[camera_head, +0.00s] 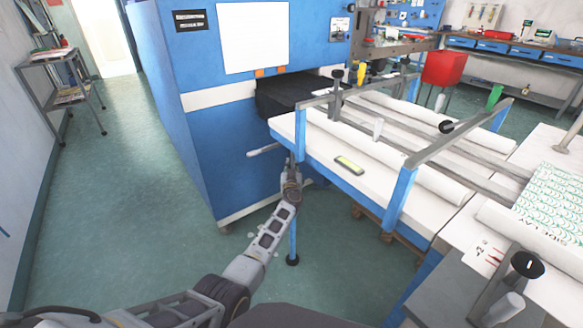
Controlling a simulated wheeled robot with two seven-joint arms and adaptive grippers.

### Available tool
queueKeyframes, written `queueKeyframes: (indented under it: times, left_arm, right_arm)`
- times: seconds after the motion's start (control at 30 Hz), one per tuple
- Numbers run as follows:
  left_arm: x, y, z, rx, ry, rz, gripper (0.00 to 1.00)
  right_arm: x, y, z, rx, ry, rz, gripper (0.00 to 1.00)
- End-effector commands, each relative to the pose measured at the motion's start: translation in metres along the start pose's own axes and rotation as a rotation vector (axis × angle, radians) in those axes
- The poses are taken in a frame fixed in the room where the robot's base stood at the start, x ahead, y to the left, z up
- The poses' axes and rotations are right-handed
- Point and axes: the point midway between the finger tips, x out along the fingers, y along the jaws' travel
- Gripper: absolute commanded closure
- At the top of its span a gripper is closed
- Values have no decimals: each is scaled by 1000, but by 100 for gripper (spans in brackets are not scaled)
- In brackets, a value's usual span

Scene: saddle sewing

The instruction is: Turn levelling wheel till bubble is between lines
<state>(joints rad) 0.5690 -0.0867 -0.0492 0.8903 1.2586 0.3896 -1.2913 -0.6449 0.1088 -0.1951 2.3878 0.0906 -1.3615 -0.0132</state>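A small yellow-green spirit level (349,165) lies on the white bed (318,158) of the machine, near its front edge. Its bubble and lines are too small to read. My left gripper (291,172) is at the end of the arm that comes in from the lower left. It is at the bed's left front corner, in front of a blue leg (293,240) with a black foot. I cannot make out its fingers or whether it holds anything. No levelling wheel is clearly visible; the gripper may hide it. My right gripper is not in view.
A pale handle (264,150) sticks out left of the bed's corner. The big blue cabinet (235,160) stands behind my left arm. Grey rails (460,133) on blue posts cross the bed. A side table with a black knob (526,264) is at lower right. Green floor is open at left.

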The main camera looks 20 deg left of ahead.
Motion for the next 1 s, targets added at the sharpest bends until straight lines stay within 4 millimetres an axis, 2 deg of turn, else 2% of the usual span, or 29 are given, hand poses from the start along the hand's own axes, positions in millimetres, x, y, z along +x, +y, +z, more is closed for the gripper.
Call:
queueKeyframes:
  times: [0.27, 0.6, 1.0]
  left_arm:
    - [0, -1, 0, -2, -2, -33, 100]
    - [0, -7, 0, -2, -3, -169, 100]
    - [-3, -11, 0, 1, -2, -274, 100]
  right_arm:
    - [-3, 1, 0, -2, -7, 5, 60]
    - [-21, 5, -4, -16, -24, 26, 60]
    - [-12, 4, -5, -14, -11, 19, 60]
